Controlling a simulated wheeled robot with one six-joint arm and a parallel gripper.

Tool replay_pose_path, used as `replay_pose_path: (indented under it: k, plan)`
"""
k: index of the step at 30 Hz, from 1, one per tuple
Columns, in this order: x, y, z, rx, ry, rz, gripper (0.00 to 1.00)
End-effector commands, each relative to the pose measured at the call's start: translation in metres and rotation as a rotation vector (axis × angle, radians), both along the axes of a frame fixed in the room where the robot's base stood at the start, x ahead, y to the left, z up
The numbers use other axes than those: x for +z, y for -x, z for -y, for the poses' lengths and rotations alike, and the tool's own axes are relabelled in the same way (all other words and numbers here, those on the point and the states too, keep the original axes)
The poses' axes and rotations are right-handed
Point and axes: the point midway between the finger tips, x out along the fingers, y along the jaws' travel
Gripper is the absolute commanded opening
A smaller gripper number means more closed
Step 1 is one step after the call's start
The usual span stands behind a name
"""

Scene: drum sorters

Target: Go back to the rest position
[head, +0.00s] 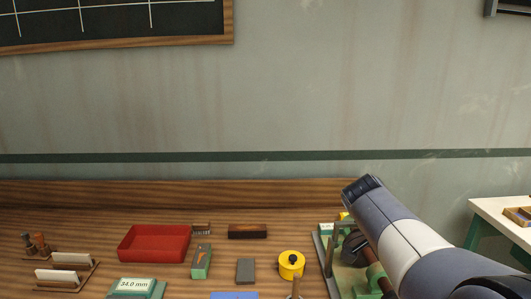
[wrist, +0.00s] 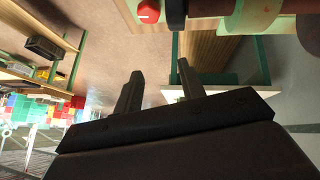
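My gripper (wrist: 159,78) shows in the wrist view with its two dark fingers apart and nothing between them. Beyond the fingers the wrist view shows brown floor and the underside of wooden furniture, seen at a tilt. In the head view my arm rises from the lower right, in front of a green machine (head: 328,254) on the wooden bench (head: 60,215). I cannot make out the gripper fingers in the head view.
A red knob (wrist: 148,11) is near the wrist view's top. A pale table (head: 492,212) stands at right.

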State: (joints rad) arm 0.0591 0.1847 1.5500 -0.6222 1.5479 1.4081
Motion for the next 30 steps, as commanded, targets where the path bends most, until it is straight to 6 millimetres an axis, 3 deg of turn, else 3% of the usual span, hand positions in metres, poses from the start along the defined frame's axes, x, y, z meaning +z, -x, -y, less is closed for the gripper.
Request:
replay_pose_path:
  k: [10,30]
  plan:
    - [-0.007,-0.004,0.001,0.027,0.203,0.01,0.38]
    - [0.003,-0.013,-0.014,0.053,0.592,0.121,0.38]
